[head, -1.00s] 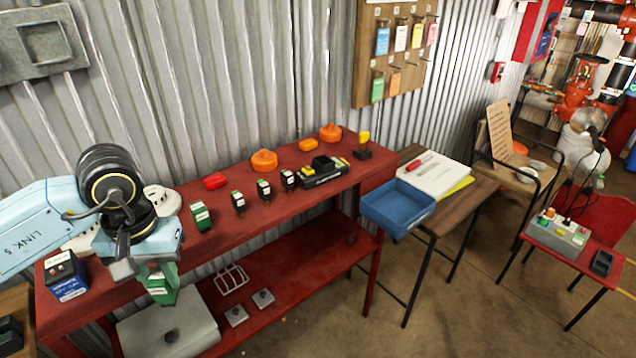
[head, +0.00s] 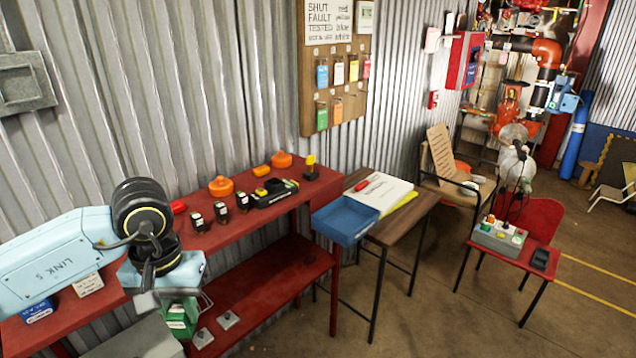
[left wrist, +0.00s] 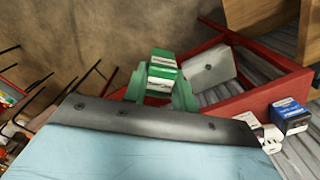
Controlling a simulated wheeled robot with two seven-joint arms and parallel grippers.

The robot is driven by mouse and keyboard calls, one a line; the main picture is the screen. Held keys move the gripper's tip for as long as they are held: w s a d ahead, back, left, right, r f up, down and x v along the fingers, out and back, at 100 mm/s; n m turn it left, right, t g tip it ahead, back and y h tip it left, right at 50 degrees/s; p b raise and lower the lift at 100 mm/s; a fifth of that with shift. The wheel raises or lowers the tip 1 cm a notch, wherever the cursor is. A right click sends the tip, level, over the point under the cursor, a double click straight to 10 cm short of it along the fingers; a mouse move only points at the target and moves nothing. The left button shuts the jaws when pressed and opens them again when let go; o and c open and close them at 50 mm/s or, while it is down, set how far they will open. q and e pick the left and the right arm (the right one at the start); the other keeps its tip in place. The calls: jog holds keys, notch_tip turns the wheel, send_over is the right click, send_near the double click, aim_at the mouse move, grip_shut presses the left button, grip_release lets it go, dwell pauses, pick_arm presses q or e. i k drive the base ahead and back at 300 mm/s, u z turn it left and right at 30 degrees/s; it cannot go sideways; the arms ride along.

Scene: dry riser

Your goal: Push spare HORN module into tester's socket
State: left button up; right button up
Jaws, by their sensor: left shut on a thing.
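My left gripper (head: 172,298) is shut on a green module with white labels (head: 180,318), low in front of the red bench. In the left wrist view the module (left wrist: 162,72) sits between the green fingers; I cannot read its label. A grey box with coloured buttons (head: 499,236), which looks like the tester, stands on a small red table (head: 540,258) at the right, far from the gripper. Its socket is too small to make out. A black block (head: 540,258) lies beside it. My right gripper is not in view.
The red bench (head: 270,222) carries several small modules (head: 220,212), orange items (head: 220,187) and a black-yellow device (head: 272,193). A wooden table with a blue tray (head: 345,220) stands between bench and tester. A chair (head: 450,170) is behind. Floor at front right is clear.

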aim_at(277, 189)
jog(key=z, duration=0.5)
jog(key=i, duration=1.65)
jog(key=u, duration=0.3)
